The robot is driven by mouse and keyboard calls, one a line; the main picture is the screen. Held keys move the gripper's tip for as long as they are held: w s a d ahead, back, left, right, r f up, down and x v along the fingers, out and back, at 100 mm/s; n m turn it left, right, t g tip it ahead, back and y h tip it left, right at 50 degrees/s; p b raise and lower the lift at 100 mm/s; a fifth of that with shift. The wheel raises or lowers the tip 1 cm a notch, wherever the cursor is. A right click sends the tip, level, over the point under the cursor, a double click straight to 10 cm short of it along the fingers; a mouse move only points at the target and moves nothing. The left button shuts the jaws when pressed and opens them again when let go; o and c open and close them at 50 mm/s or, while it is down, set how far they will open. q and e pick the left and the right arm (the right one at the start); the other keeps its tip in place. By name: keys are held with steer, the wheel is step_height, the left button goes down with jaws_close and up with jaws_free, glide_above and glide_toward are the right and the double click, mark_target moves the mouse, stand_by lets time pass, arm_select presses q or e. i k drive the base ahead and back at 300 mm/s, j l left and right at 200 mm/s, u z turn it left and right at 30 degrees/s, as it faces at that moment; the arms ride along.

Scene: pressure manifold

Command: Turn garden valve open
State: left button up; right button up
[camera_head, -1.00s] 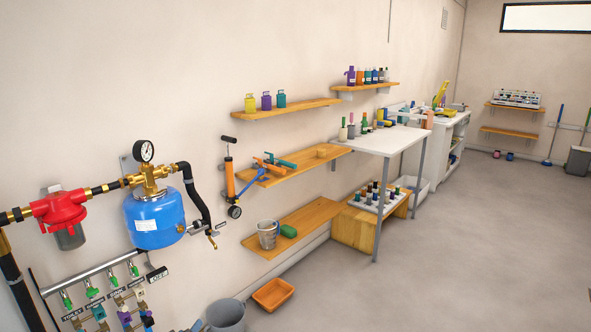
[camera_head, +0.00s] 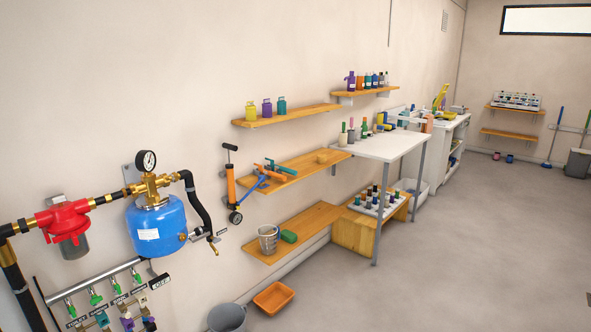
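A metal manifold pipe (camera_head: 92,286) runs along the wall at the lower left, with a row of small green-handled valves hanging from it. Their black labels include one reading TOILET (camera_head: 76,322) at the left end. The middle labels are too small to read surely, so I cannot tell which valve is the garden one; two middle candidates are a green valve (camera_head: 95,297) and the green valve to its right (camera_head: 115,285). Whether they are open or closed is unclear. Coloured fittings (camera_head: 127,323) below are cut off by the frame's bottom edge. Neither of my grippers is in view.
A blue pressure tank (camera_head: 157,226) with a gauge (camera_head: 146,160) and a red filter (camera_head: 66,221) sit above the manifold. A grey bucket (camera_head: 227,318) and orange tray (camera_head: 273,297) stand on the floor to its right. Wooden shelves (camera_head: 298,234) line the wall.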

mark_target(95, 299)
steer(key=u, duration=1.3)
